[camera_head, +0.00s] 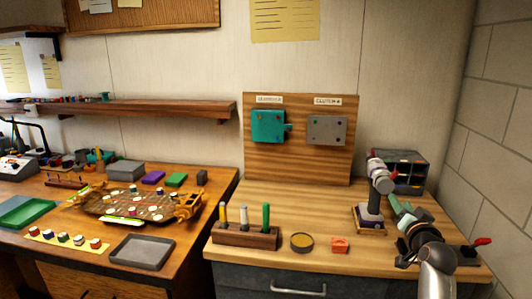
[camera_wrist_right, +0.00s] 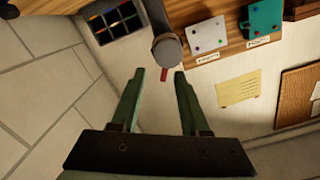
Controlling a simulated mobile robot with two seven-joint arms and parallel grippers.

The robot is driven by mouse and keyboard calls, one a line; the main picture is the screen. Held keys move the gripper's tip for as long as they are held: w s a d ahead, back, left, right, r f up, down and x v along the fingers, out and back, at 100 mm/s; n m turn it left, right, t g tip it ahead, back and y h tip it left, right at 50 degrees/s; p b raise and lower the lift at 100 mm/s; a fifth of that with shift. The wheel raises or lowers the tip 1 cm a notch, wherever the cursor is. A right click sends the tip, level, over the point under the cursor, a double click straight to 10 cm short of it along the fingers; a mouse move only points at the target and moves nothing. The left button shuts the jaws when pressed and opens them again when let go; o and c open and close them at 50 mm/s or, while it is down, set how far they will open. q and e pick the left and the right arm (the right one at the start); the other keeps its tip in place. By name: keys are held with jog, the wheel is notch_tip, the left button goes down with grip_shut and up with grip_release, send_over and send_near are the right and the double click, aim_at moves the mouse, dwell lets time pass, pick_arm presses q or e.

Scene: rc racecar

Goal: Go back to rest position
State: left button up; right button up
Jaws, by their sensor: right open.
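My right gripper (camera_head: 398,208) comes in from the lower right in the head view, above the wooden bench at its right end. Its green fingers also show in the right wrist view (camera_wrist_right: 160,74), spread apart with nothing held between them. Beyond the fingertips is the dark round head (camera_wrist_right: 168,50) of a standing device, with a small red part under it. In the head view this device (camera_head: 379,182) stands upright on a small wooden base, just left of my gripper. I cannot tell if they touch. My left gripper is not in view.
A wooden board (camera_head: 298,165) with a teal plate (camera_head: 267,126) and a grey plate (camera_head: 327,130) stands behind the bench. A compartment box (camera_head: 408,172) is at the back right. A red-handled clamp (camera_head: 470,250) is at right.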

jog(key=s+a+f+n+g+y, duration=0.1)
jog(key=s+a+f+n, duration=0.1)
jog(key=s+a+f, duration=0.5)
jog(key=s+a+f+n+g+y, duration=0.15)
jog(key=s+f, duration=0.25)
jog(key=f, duration=0.7)
jog(key=s+a+f+n+g+y, duration=0.1)
jog(key=s+a+f+n+g, duration=0.15)
jog(key=s+f, duration=0.45)
jog(key=s+a+f+n+g+y, duration=0.1)
jog(key=s+a+f, duration=0.4)
jog(key=s, duration=0.5)
jog(key=s+a+f+n+g+y, duration=0.1)
jog(key=s+a+f+n, duration=0.1)
jog(key=s+a+f, duration=0.4)
jog(key=s, duration=0.4)
jog(key=shift+a+f+n+g, duration=0.3)
jog(key=shift+f, duration=0.1)
